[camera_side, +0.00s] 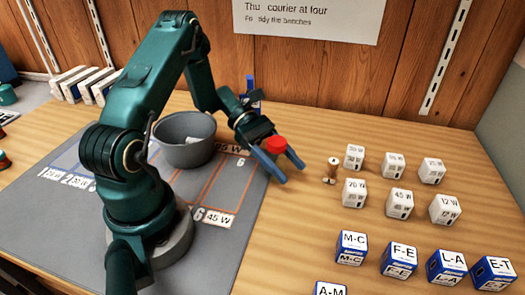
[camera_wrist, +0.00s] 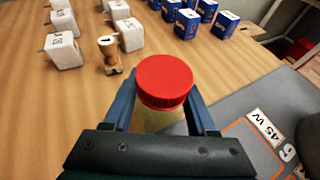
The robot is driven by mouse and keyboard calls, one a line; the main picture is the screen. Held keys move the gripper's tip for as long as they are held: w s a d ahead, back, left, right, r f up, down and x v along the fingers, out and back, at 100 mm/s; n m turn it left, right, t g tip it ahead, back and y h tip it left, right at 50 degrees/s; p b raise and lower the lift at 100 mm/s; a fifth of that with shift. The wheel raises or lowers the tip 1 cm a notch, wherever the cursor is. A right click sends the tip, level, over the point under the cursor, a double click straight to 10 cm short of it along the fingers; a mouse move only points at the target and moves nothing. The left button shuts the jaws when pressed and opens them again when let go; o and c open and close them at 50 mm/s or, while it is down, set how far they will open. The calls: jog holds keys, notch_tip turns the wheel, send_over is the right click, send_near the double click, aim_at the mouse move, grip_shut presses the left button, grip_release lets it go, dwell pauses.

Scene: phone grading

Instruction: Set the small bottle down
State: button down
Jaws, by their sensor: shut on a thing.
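The small bottle has a red cap (camera_side: 275,145) and sits between the fingers of my gripper (camera_side: 290,172) over the bare wood, just right of the grey mat. In the wrist view the red cap (camera_wrist: 164,82) is near the middle, above the jaw, with a bit of yellowish body (camera_wrist: 158,121) under it. My gripper (camera_wrist: 163,105) is shut on the bottle, one blue finger on each side. The bottle looks about upright. Its base is hidden, so I cannot tell whether it touches the table.
A wooden stamp (camera_side: 331,171) stands right of my gripper, with several white charger cubes (camera_side: 393,165) beyond it. Several blue-and-white boxes (camera_side: 398,260) stand at the front right. A grey bowl (camera_side: 172,150) stands on the marked mat (camera_side: 60,228). Wood in front of my gripper is clear.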

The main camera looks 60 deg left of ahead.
jog(key=shift+f, duration=0.3)
jog(key=shift+c, duration=1)
grip_release()
jog(key=shift+r, duration=0.3)
jog(key=v, duration=1.2)
jog(key=shift+r, duration=0.1)
